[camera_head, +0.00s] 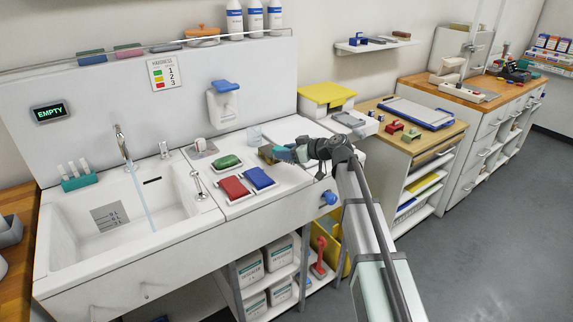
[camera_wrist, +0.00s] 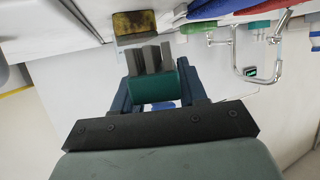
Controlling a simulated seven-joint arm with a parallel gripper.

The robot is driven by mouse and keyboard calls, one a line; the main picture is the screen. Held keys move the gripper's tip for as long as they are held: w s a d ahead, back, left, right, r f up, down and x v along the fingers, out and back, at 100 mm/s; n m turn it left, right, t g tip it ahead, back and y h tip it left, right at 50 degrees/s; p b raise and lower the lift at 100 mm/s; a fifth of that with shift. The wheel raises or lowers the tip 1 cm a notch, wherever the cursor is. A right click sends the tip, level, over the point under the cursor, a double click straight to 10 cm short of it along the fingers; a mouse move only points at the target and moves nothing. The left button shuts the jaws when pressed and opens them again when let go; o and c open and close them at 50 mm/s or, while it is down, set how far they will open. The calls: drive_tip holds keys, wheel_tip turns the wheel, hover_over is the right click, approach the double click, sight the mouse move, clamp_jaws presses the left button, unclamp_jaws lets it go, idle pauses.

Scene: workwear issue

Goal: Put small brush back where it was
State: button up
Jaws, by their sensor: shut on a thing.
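My gripper (camera_head: 293,152) is over the right part of the white counter, beside a brown-yellow block (camera_head: 266,154). In the wrist view its blue jaws (camera_wrist: 153,90) are closed on a teal block with grey prongs, which I take to be the small brush (camera_wrist: 152,88). The brush also shows as a teal patch in the head view (camera_head: 282,154). The prongs point toward the brown-yellow block, which also shows in the wrist view (camera_wrist: 134,22). I cannot tell whether they touch it.
Red (camera_head: 234,189), blue (camera_head: 258,178) and green (camera_head: 227,161) blocks lie left of the gripper. A clear cup (camera_head: 254,134) stands behind. The sink (camera_head: 125,228) with running water is at left, with a teal rack (camera_head: 78,179) on its rim. White counter (camera_head: 282,130) behind is bare.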

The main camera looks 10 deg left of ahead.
sight(287, 172)
drive_tip(key=shift+f, duration=2.35)
drive_tip(key=o, duration=1)
drive_tip(key=shift+f, duration=0.1)
drive_tip(key=shift+o, duration=0.2)
drive_tip(key=shift+r, duration=0.2)
drive_tip(key=v, duration=1.2)
drive_tip(key=shift+s+f, duration=0.1)
